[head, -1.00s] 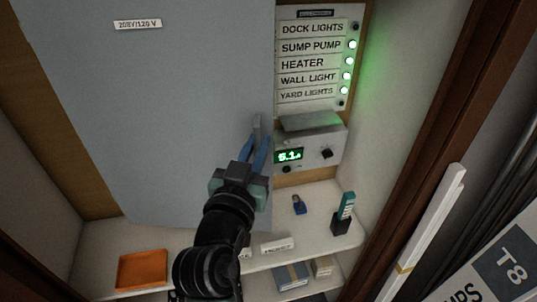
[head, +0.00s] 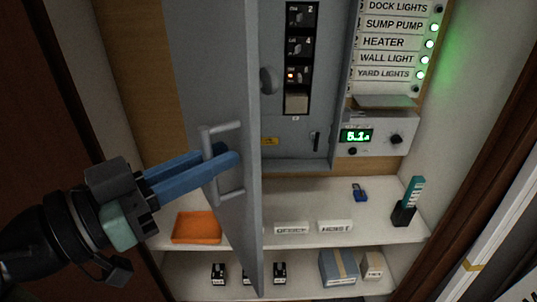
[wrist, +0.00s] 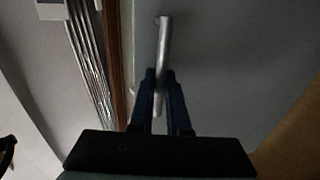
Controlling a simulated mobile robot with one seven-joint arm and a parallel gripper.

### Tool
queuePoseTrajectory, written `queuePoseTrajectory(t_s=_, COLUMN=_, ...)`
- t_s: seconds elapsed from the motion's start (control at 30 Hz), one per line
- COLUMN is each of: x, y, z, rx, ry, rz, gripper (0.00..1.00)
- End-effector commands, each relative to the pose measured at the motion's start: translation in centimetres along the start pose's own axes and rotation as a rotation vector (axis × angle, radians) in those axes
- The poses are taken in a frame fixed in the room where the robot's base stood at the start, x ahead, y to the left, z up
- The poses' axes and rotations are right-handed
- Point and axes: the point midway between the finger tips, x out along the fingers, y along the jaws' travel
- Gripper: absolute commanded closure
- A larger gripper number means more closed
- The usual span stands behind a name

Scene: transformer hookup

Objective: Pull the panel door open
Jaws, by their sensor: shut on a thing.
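The grey panel door (head: 205,80) stands swung well open, seen at a steep angle in the head view. Its bar handle (head: 232,197) is on the door's outer face near the free edge. My gripper (head: 222,163) has its blue fingers closed around the handle bar. In the wrist view the handle (wrist: 163,45) runs between the two fingers (wrist: 160,95), which pinch it. Behind the door the grey panel box (head: 290,145) is exposed, with a column of dark breakers (head: 298,60) and one orange light.
A meter box (head: 375,135) is right of the panel. Boxes (head: 338,268) sit on the lower shelf.

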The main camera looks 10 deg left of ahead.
Motion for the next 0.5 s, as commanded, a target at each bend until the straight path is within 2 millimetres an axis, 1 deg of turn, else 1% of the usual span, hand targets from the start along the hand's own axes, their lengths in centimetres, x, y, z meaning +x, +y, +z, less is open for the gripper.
queuePoseTrajectory(t_s=0.03, x=-1.1, y=-0.4, z=0.1, rx=0.001, ry=-0.001, rz=-0.001, gripper=1.0)
queuePoseTrajectory(t_s=0.1, x=-2.4, y=-0.9, z=0.1, rx=0.001, ry=-0.001, rz=-0.001, gripper=1.0)
queuePoseTrajectory(t_s=0.2, x=-3.9, y=-1.5, z=0.1, rx=0.0, ry=-0.001, rz=0.0, gripper=1.0)
queuePoseTrajectory(t_s=0.33, x=-5.1, y=-2.1, z=0.1, rx=0.0, ry=-0.002, rz=0.0, gripper=1.0)
queuePoseTrajectory(t_s=0.5, x=-5.9, y=-2.5, z=0.1, rx=-0.002, ry=-0.002, rz=0.001, gripper=1.0)
